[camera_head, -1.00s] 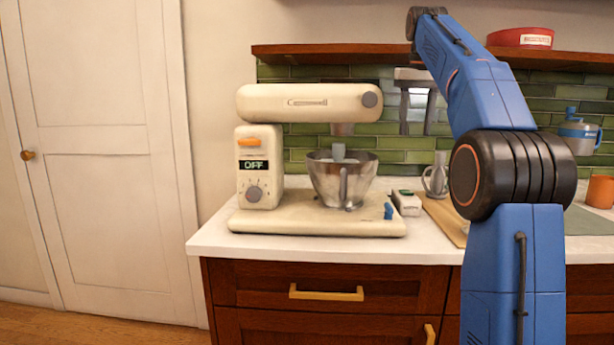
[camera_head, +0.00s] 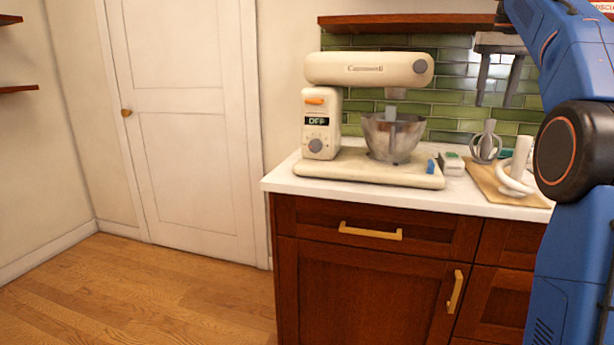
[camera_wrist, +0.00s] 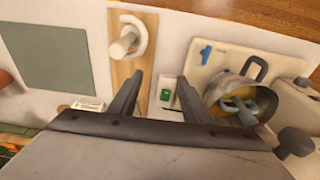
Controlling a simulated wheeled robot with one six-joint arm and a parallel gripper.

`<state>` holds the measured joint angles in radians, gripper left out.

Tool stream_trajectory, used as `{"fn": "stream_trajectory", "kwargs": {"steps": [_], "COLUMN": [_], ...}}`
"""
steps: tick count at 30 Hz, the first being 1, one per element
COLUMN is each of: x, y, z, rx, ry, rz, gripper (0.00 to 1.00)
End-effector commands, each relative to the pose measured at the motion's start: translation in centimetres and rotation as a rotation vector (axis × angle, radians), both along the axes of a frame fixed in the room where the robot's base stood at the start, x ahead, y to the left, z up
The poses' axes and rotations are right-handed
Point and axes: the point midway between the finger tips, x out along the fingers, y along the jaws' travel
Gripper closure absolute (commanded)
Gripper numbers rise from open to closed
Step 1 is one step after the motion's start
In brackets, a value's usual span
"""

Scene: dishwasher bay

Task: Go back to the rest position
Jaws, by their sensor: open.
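My gripper (camera_head: 497,64) hangs at the upper right in the head view, in front of the green tiles. In the wrist view its two dark fingers (camera_wrist: 160,92) are apart, with nothing held between them. The fingers hang above the counter, over the gap between the mixer base and the wooden board. The cream stand mixer (camera_head: 370,70) reads OFF, and its metal bowl (camera_head: 392,138) sits on its base under the head. In the wrist view the bowl (camera_wrist: 262,98) shows something yellow inside and a grey beater.
White attachments stand on a wooden board (camera_head: 487,186) right of the mixer. A small white box with a green top (camera_head: 451,163) lies between them. A wooden shelf (camera_head: 410,22) runs above. The floor (camera_head: 150,290) at left, before the white door (camera_head: 185,120), is clear.

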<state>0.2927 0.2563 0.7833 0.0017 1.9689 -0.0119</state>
Motion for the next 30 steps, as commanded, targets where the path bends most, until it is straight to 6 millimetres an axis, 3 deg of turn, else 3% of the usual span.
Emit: {"fn": "stream_trajectory", "kwargs": {"steps": [13,20,25,30], "x": [-1.7,-3.5,-6.1,-9.5], "y": [1.8,3.5,5.5,7.9], "z": [-0.7,-1.7,-3.3,-6.2], "rx": [-0.005,-0.01,-0.016,-0.022], "ry": [-0.017,-0.036,-0.058,-0.086], "rz": [0.02,0.038,0.062,0.091], "gripper": [0.56,0.56,0.56,0.56]}}
